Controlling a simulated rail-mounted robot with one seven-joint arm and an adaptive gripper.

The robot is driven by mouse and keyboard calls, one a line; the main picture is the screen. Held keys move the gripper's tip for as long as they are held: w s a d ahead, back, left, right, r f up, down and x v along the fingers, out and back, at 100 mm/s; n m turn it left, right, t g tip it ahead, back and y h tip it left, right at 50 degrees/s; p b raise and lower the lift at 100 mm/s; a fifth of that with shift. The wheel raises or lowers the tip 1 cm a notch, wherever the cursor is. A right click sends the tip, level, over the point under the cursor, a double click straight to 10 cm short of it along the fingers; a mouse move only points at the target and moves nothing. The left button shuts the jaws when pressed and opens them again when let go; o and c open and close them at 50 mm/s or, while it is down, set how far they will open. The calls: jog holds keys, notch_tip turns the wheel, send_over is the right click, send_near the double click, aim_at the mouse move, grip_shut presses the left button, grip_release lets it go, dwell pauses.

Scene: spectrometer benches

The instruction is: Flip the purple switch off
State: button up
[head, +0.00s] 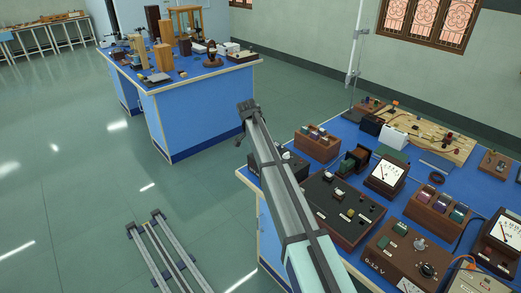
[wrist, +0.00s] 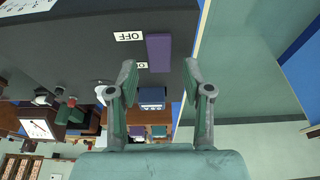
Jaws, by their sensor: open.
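The purple switch (wrist: 159,52) sits on a dark panel in the wrist view, beside a white OFF label (wrist: 129,36) and a second label (wrist: 141,66) partly hidden by a finger. Which way the switch is tilted cannot be told. My gripper (wrist: 162,78) is open and empty, its two fingers apart, with the switch just past the fingertips and roughly between them in the picture. In the head view my gripper (head: 247,108) is at the far end of my arm, near the left end of the right bench. I cannot make out the purple switch there.
The right bench (head: 243,173) is crowded with meters, a large dark control box (head: 340,208) and wooden component boxes (head: 318,143). A second blue bench (head: 205,115) stands at the back left. The floor between them is clear.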

jog(key=v, duration=1.1)
jog(key=shift+r, duration=0.2)
jog(key=shift+s, duration=0.1)
